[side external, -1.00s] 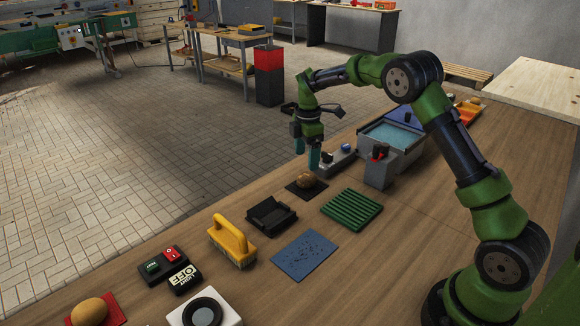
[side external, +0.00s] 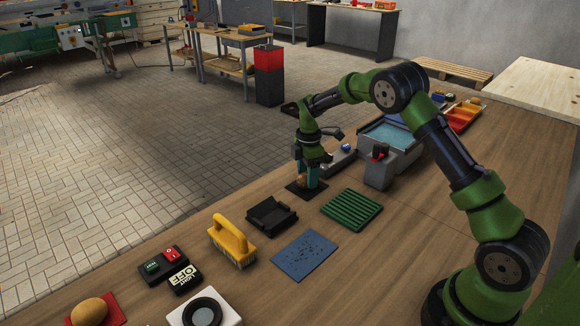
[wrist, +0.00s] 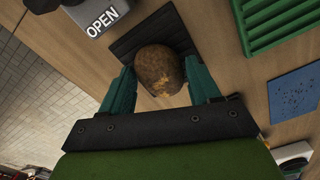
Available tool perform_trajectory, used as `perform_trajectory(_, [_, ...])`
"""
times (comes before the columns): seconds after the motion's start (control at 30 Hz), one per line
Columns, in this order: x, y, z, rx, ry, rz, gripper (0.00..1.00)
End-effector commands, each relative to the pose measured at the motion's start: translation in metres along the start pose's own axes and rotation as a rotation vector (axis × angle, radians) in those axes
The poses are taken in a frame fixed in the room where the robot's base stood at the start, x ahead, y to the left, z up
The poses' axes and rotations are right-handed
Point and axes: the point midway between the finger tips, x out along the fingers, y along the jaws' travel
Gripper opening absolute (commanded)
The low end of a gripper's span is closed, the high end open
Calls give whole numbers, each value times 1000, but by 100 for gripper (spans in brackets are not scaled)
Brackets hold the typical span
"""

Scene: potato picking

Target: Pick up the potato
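The brown potato (wrist: 160,68) rests on a dark square mat (wrist: 126,46) in the wrist view. In the side view the potato (side external: 300,179) is partly hidden by my fingers, and the mat (side external: 294,189) shows around it. My gripper (wrist: 159,72) is lowered over the potato, pointing down. Its teal fingers stand on the left and right of the potato, spread wide. They look very close to its sides; I cannot tell whether they touch. The potato does not look lifted.
A green ribbed rack (side external: 351,210) lies to the right, and a black holder (side external: 271,215) and yellow brush (side external: 231,239) are nearer the camera. A grey machine with a blue basin (side external: 392,136) stands behind.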

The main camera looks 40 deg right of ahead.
Motion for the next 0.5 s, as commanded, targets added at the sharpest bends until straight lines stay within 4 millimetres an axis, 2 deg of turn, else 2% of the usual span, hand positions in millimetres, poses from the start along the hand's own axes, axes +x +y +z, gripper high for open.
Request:
perform_trajectory(0.03, [0,0,0,0,0,0,53])
perform_trajectory(0.23, [0,0,0,0,0,0,23])
perform_trajectory(0.5, [-2,0,0,0,0,1,22])
